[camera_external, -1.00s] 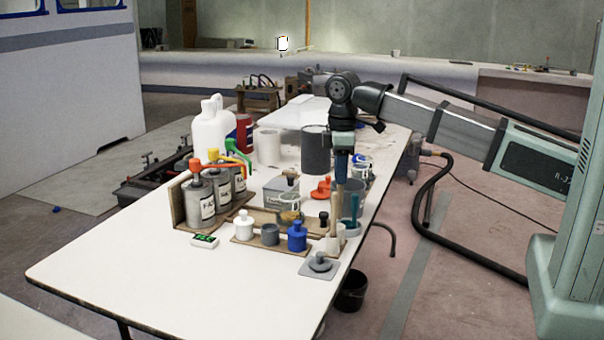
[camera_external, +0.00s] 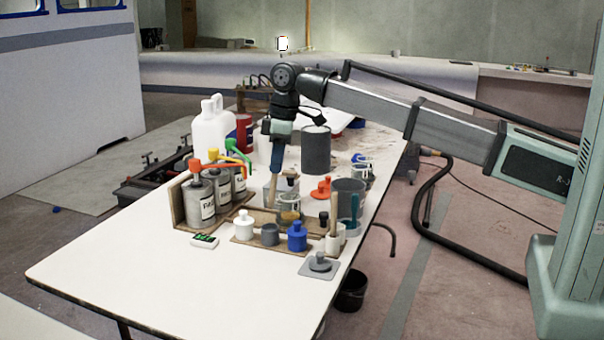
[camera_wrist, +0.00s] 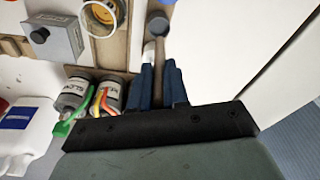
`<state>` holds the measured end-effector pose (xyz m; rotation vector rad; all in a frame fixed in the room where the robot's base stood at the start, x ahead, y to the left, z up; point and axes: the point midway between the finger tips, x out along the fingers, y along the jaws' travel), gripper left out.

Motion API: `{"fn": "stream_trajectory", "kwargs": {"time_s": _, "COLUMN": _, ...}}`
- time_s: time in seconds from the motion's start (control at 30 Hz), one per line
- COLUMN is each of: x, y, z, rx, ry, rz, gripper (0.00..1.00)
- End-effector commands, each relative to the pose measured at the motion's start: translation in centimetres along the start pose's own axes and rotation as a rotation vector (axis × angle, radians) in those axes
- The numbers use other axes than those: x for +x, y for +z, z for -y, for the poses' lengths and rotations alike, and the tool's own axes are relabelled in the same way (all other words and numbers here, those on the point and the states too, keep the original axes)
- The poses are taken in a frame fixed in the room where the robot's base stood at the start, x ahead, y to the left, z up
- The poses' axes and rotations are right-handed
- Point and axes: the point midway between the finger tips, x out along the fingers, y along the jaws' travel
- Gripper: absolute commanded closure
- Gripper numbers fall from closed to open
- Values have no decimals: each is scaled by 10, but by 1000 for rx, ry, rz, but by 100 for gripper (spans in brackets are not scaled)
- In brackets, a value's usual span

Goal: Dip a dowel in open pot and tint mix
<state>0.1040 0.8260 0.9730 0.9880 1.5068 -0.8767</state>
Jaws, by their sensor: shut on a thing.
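My gripper (camera_external: 276,160) has blue fingers shut on a light wooden dowel (camera_external: 273,190), which hangs downward behind the row of small pots. In the wrist view, the dowel (camera_wrist: 160,55) runs from between the fingers (camera_wrist: 158,88) towards a dark grey round shape (camera_wrist: 158,22); I cannot tell if they touch. The small grey pot (camera_external: 270,235) looks open and stands between a white lidded pot (camera_external: 244,226) and a blue lidded pot (camera_external: 297,237). A glass jar with amber contents (camera_external: 289,216) stands behind them; it also shows in the wrist view (camera_wrist: 102,14).
Several grey cans (camera_external: 200,202) with coloured spouts stand left. A white jug (camera_external: 208,128) and a tall grey cylinder (camera_external: 315,150) stand behind. Another dowel (camera_external: 334,208) stands upright at right, near a grey cup (camera_external: 348,192). The table's front left (camera_external: 140,265) is clear.

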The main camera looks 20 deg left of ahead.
Motion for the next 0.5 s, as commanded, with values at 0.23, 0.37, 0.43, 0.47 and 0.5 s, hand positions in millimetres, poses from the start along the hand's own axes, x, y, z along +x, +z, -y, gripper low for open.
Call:
{"fn": "stream_trajectory", "kwargs": {"time_s": 0.23, "x": 6, "y": 0, "z": 0, "rx": 0, "ry": -1, "rz": -1, "gripper": 100}}
{"fn": "stream_trajectory", "kwargs": {"time_s": 0.37, "x": 12, "y": 2, "z": 0, "rx": 0, "ry": -1, "rz": 0, "gripper": 100}}
{"fn": "stream_trajectory", "kwargs": {"time_s": 0.43, "x": 16, "y": 2, "z": 0, "rx": 0, "ry": -1, "rz": 0, "gripper": 100}}
{"fn": "stream_trajectory", "kwargs": {"time_s": 0.47, "x": 18, "y": 3, "z": 0, "rx": 0, "ry": -1, "rz": 0, "gripper": 100}}
{"fn": "stream_trajectory", "kwargs": {"time_s": 0.5, "x": 20, "y": 3, "z": 0, "rx": 0, "ry": 0, "rz": 0, "gripper": 100}}
